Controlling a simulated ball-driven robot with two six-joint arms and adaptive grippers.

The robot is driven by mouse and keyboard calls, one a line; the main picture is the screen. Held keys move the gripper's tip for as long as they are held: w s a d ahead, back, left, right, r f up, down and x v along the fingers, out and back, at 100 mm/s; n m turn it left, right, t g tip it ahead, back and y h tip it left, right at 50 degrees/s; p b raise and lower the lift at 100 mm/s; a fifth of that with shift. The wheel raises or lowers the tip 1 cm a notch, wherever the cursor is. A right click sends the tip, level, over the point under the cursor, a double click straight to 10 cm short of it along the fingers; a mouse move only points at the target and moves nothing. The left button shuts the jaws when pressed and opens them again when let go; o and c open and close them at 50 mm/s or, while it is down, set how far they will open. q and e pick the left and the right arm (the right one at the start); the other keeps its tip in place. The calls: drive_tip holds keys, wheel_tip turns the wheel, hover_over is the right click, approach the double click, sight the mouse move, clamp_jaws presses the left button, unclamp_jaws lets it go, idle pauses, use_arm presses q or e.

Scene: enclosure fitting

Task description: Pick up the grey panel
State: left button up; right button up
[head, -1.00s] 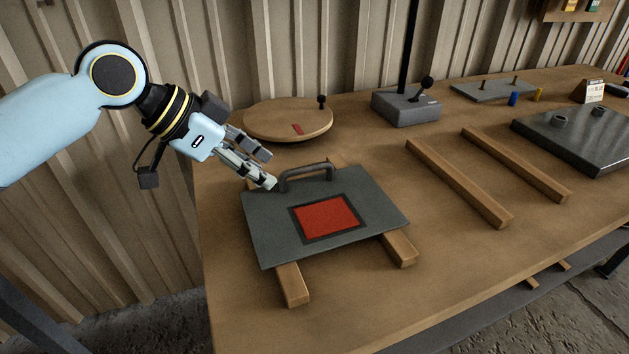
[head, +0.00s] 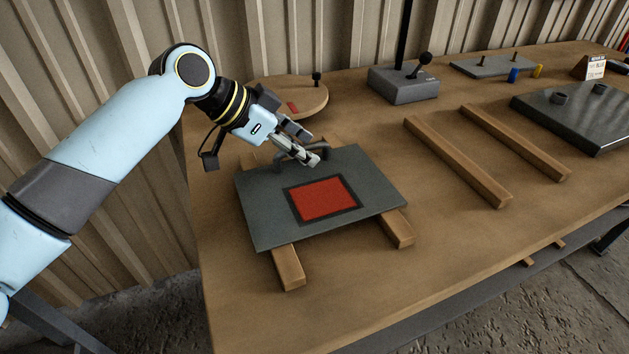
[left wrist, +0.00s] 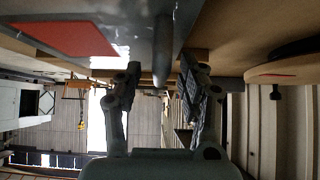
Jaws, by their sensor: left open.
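The grey panel (head: 267,222) lies flat across two wooden strips at the near left of the table. A red square (head: 322,198) with a dark border is on its top. A dark bar handle (head: 326,150) stands near its back edge, partly hidden by my left gripper (head: 312,159). That gripper is open and slants down at the handle. In the left wrist view the handle (left wrist: 162,55) runs between the two open fingers (left wrist: 160,76), with a visible gap on each side. The panel (left wrist: 136,28) also shows there. My right gripper is not in view.
A round wooden board (head: 312,100) lies behind the panel. A grey box with a lever (head: 402,88) stands at the back. Two bare wooden strips (head: 455,165) lie to the right, before a dark slab (head: 580,115). The table (head: 400,285) is clear in front.

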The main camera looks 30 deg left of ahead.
use_arm(q)
drive_tip(key=shift+w+d+f, duration=0.1)
drive_tip(key=shift+w+f, duration=0.05)
drive_tip(key=shift+f, duration=0.1)
clamp_jaws()
drive_tip(key=shift+r, duration=0.1)
